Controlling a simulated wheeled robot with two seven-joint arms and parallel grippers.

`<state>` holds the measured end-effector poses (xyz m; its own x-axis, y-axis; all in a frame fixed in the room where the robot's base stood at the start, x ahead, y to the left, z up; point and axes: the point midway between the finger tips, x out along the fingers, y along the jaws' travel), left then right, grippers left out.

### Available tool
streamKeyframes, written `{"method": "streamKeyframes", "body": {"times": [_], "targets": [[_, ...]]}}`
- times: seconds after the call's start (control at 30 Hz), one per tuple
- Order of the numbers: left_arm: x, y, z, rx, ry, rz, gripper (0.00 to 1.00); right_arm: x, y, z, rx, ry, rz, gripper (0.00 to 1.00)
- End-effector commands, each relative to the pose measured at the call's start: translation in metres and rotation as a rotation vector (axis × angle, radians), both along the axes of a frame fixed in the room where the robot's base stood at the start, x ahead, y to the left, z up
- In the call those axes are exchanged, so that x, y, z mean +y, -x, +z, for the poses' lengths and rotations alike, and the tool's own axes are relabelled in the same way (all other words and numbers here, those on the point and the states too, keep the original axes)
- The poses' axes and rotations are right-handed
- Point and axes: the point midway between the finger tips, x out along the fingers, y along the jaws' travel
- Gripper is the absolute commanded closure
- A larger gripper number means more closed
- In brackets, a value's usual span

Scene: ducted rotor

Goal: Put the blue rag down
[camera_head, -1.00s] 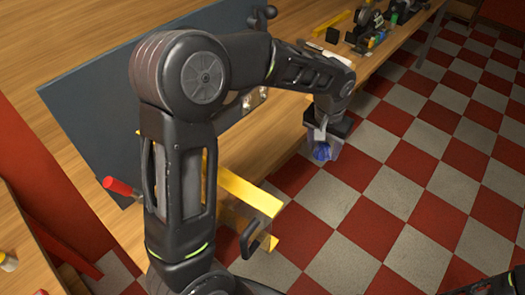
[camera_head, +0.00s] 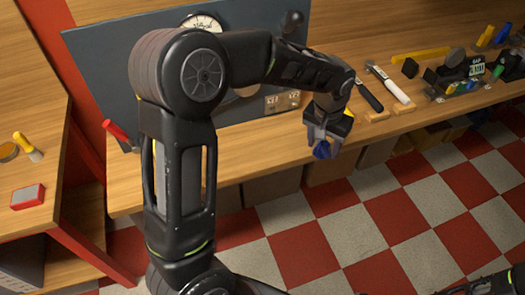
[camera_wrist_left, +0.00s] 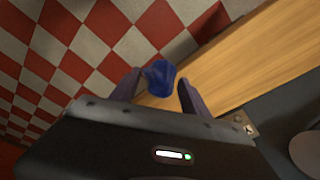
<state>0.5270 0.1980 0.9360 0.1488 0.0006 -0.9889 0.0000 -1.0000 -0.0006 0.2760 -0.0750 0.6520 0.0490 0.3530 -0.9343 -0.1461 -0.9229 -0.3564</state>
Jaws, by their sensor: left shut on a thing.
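The blue rag (camera_head: 323,150) is a small crumpled bundle held in my left gripper (camera_head: 322,138), just off the front edge of the wooden workbench (camera_head: 240,160), above the floor. In the left wrist view the rag (camera_wrist_left: 160,78) sits between the two fingers of the left gripper (camera_wrist_left: 160,88), which are closed on it. The rag is clear of the bench top. My right gripper does not show clearly; only a dark arm part shows at the lower right corner of the head view.
A grey panel (camera_head: 110,70) with a gauge (camera_head: 202,24) stands behind my arm. A side bench (camera_head: 30,160) is at left. The checkered floor (camera_head: 370,225) is open.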

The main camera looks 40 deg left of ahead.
Motion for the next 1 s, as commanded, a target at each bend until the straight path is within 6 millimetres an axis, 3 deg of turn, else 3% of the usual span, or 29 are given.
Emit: {"method": "streamKeyframes", "body": {"times": [0.23,0.33,0.47,0.73,0.83,1.0], "targets": [[0.001,0.0,0.0,0.0,0.0,0.001,0.79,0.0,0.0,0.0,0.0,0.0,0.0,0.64],[0.011,0.0,0.001,-0.001,0.003,0.014,0.79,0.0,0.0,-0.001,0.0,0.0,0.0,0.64],[0.045,0.003,0.004,0.0,0.01,0.054,0.79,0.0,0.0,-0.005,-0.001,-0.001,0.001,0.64],[0.146,0.029,0.017,-0.003,0.008,0.159,0.79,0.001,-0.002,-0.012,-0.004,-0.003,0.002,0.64],[0.166,0.037,0.021,-0.002,0.002,0.176,0.79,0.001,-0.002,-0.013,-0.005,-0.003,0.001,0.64],[0.172,0.041,0.023,-0.002,0.0,0.18,0.79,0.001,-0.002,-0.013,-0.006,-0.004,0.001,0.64]]}}
